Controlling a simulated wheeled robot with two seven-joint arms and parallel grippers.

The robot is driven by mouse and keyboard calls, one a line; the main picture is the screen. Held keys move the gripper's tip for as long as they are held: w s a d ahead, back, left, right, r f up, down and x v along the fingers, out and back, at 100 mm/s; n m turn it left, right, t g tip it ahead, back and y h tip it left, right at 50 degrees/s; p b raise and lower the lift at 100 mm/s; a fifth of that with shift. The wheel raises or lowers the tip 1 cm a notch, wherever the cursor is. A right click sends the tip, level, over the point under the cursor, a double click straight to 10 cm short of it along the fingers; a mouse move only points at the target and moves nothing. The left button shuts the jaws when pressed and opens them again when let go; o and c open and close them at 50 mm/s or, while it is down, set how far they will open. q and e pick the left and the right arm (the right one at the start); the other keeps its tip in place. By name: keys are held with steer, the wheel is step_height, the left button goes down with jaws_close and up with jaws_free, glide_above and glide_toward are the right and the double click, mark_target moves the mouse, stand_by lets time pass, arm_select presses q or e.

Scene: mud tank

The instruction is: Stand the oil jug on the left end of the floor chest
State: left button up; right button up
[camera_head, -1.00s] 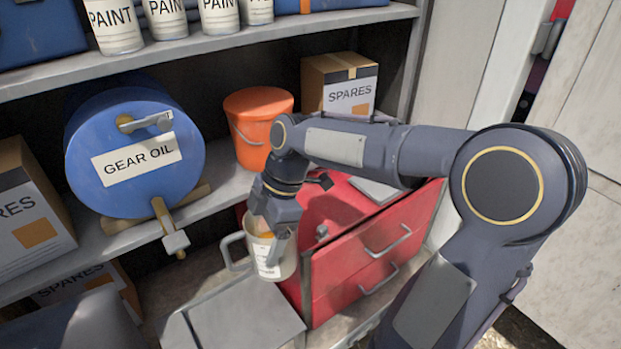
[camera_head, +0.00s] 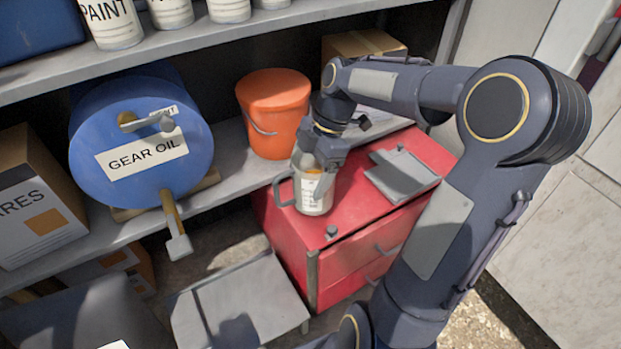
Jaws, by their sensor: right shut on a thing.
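The oil jug (camera_head: 313,195) is a pale, upright jug with a white label and a grey handle on its left side. My right gripper (camera_head: 319,165) is shut on it from above, near its rim. The red floor chest (camera_head: 352,228) stands below the shelf, with drawers in its front. The jug appears over the chest's top, toward the left end and back; I cannot tell whether its base touches the top. My left gripper is not in view.
A grey flat plate (camera_head: 395,172) lies on the chest's right part, and a small knob (camera_head: 331,232) sits near its front left. A grey low stand (camera_head: 240,305) is at front left.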

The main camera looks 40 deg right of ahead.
steer(key=shift+w+d+f, duration=0.35)
steer(key=shift+d+f, duration=0.05)
steer(key=shift+f, duration=0.2)
steer(key=shift+w+d+f, duration=0.35)
steer(key=shift+f, duration=0.2)
steer(key=shift+w+d+f, duration=0.1)
steer(key=shift+w+f, duration=0.05)
steer(key=shift+f, duration=1.65)
steer(key=shift+f, duration=0.15)
steer(key=o, duration=1.3)
